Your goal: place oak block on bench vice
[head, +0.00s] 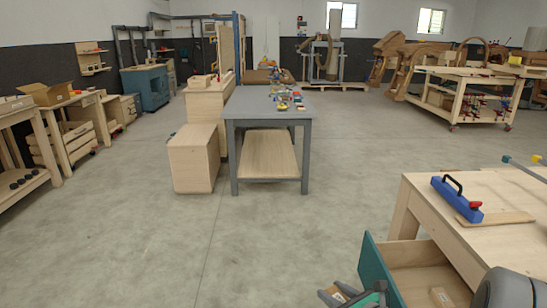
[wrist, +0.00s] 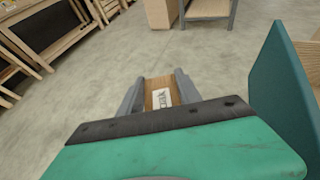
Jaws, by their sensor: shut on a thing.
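My gripper (wrist: 160,82) is shut on a brown wooden block (wrist: 158,84) with a pale printed label, which I take to be the oak block. The grey fingers press on its left and right sides. In the head view my gripper (head: 338,295) is at the bottom edge, just left of the open drawer, and the block is mostly cut off or hidden there. I cannot pick out a bench vice for certain. A blue tool (head: 457,198) with a black handle and red knob lies on the right workbench.
The teal-fronted drawer (head: 381,273) stands open under the right workbench (head: 425,191), with a small pale piece (head: 441,297) inside. Its teal front (wrist: 279,95) is close on the right in the wrist view. A grey table (head: 245,104) holds several small items. Open floor lies between.

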